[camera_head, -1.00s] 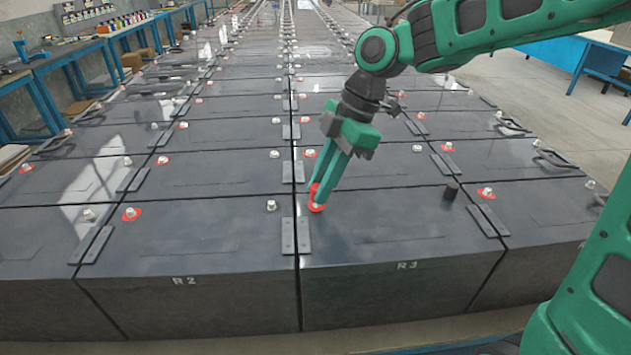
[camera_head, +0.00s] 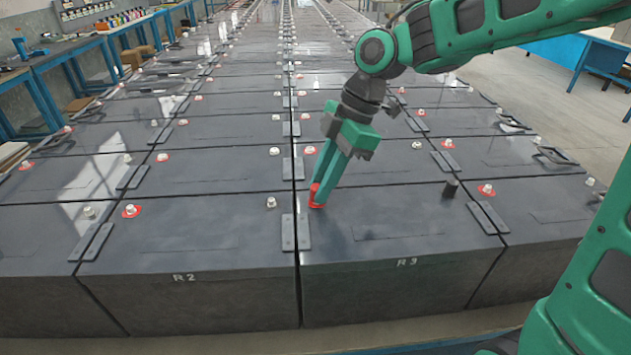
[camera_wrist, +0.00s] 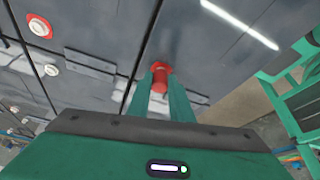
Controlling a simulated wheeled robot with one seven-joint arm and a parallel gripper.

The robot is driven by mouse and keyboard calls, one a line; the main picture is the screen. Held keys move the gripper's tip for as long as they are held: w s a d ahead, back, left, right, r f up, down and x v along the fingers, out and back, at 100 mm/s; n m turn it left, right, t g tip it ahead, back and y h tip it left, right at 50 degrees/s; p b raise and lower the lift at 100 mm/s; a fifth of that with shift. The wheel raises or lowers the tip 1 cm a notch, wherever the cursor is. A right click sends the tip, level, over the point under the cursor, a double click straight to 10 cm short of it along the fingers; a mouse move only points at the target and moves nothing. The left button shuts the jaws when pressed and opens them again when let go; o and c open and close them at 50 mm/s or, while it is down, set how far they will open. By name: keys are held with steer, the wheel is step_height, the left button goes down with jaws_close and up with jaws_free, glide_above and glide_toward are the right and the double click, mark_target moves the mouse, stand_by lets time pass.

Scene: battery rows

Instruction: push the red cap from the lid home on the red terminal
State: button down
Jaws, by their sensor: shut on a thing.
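The terminal's pale post is hidden under the cap. In the wrist view the red cap (camera_wrist: 161,76) sits between the two green fingertips (camera_wrist: 160,92), its far end against the dark battery lid. I cannot tell whether it is fully down.
A black cap (camera_head: 451,188) stands on the right side of R3. Flat grey bars (camera_head: 296,233) lie just left of the red terminal, across the seam to battery R2 (camera_head: 190,232). Other bare terminals, such as one with a red ring (camera_head: 131,211), stick up nearby.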

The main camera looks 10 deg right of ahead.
steer(key=shift+f, duration=0.45)
stand_by(0.3)
steer(key=c, duration=1.5)
jaws_free()
steer(key=shift+o, duration=0.6)
steer(key=o, duration=0.4)
steer(key=shift+c, duration=0.2)
steer(key=shift+r, duration=0.15)
steer(key=shift+r, duration=3.4)
